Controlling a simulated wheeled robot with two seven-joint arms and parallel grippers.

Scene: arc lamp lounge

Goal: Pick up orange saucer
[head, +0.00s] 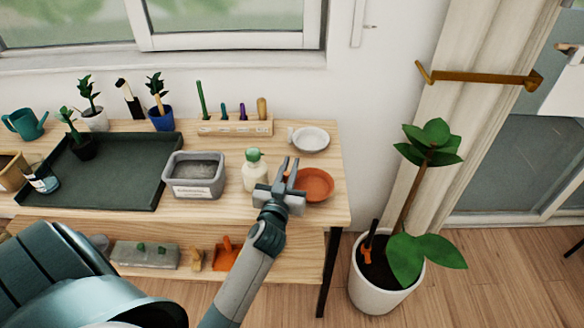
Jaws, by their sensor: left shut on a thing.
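The orange saucer (317,184) is a round, shallow terracotta-coloured dish at the right end of the wooden table (225,213). My left gripper (290,165) is at the saucer's left edge, shut on its rim. The fingers point away from me toward the back of the table. I cannot tell whether the saucer touches the tabletop or is slightly raised. My right gripper is not in view.
A white spray bottle with a green top (254,172) stands close left of my gripper. A grey bin (194,174), a dark tray (115,180), a tool block (235,127) and a white dish (309,139) are nearby. A large potted plant (383,278) stands right of the table.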

